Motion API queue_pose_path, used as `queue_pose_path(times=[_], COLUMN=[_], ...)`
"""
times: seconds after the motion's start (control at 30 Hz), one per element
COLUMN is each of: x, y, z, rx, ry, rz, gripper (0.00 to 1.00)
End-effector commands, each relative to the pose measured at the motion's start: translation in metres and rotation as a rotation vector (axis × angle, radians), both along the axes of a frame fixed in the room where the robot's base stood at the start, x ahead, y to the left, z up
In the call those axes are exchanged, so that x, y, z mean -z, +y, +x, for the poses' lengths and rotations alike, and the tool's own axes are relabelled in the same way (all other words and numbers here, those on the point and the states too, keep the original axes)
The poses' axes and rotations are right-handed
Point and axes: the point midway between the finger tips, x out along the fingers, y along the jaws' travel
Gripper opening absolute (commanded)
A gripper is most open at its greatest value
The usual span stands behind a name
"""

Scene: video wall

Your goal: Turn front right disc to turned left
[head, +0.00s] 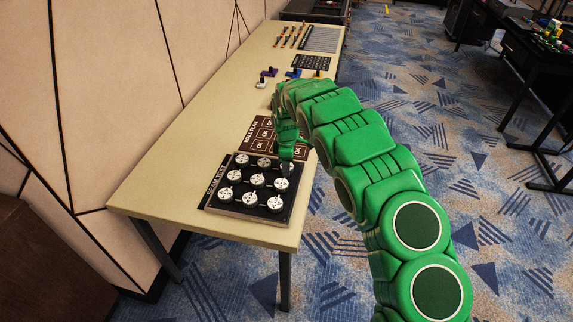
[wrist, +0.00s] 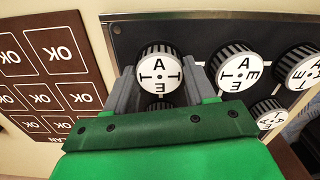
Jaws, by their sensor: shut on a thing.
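The black board (head: 214,208) bears several round white-faced discs with dark ribbed sides, in rows. My gripper (head: 286,166) reaches down onto the disc at the board's far right corner in the head view. In the wrist view my gripper (wrist: 160,90) has its grey fingers on both sides of one disc (wrist: 160,66), shut on it. An "A" shows at the top of that disc's face. Its lower part is close to my green gripper body, which hides part of the board. Another lettered disc (wrist: 238,68) stands just right of the fingers.
A brown board with "OK" squares (wrist: 40,60) lies beside the disc board, close to my gripper. Farther along the table (head: 165,180) are small coloured pieces (head: 268,72) and a grey panel (head: 320,39). The near left part of the tabletop is bare.

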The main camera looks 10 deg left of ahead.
Motion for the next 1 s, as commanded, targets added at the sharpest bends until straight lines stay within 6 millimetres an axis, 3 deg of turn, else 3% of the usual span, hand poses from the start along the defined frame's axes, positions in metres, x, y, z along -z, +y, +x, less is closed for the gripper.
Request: queue_pose_path(times=[0.17, 0.2, 0.33, 0.73, 1.0], x=[-0.001, -0.001, -0.001, -0.004, -0.034], y=[-0.001, -0.001, -0.001, 0.0, 0.0], z=[0.001, 0.001, 0.001, 0.0, 0.001], rx=[0.001, 0.001, 0.001, 0.001, 0.001], ry=[-0.002, -0.002, -0.002, -0.001, -0.005], rz=[-0.001, -0.001, -0.001, -0.001, 0.0], gripper=[0.24, 0.61, 0.8, 0.8, 0.8])
